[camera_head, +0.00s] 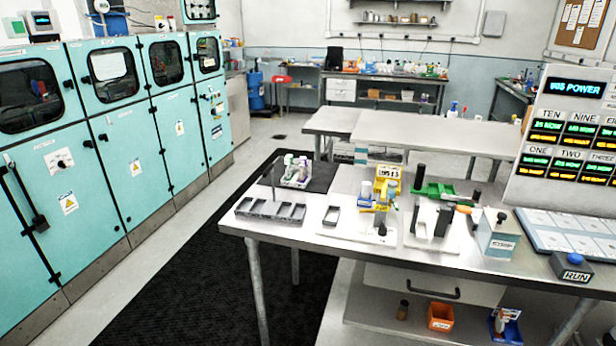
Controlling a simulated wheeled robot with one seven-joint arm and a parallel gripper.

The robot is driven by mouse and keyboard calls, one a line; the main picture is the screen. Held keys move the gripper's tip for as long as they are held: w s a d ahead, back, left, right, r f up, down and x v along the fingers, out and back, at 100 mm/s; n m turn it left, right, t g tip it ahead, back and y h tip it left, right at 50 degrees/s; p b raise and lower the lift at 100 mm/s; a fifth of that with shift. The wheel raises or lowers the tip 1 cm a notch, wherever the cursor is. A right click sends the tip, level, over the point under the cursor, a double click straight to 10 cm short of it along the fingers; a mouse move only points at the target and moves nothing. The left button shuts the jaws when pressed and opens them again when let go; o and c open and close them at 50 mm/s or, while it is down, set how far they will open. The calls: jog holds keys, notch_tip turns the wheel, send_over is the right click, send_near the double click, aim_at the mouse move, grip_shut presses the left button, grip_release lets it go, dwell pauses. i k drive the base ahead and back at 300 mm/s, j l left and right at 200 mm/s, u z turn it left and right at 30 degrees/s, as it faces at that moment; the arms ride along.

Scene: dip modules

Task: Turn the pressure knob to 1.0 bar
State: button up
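No knob in view carries a readable pressure or bar marking, so I cannot tell for sure which one is the pressure knob. A small grey box (497,240) with a white label stands on the right part of the steel table, with a small dark knob (502,217) on its top. The label and any scale are too small to read. Another dark rotary knob (61,164) sits on a white plate on the teal cabinet at the left. My gripper is not in view.
The black floor mat (190,290) is clear.

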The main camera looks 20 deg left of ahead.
aim_at(382, 230)
jog(key=i+u, duration=0.2)
jog(key=u, duration=0.25)
jog(key=i+l+u, duration=0.1)
jog(key=u, duration=0.35)
jog(key=i+l+u, duration=0.15)
jog(key=u, duration=0.3)
jog(key=i+l+u, duration=0.15)
jog(key=u, duration=0.3)
jog(key=i+l+u, duration=0.1)
jog(key=l+u, duration=0.2)
jog(key=u, duration=0.15)
jog(key=l+u, duration=0.25)
jog(key=u, duration=0.2)
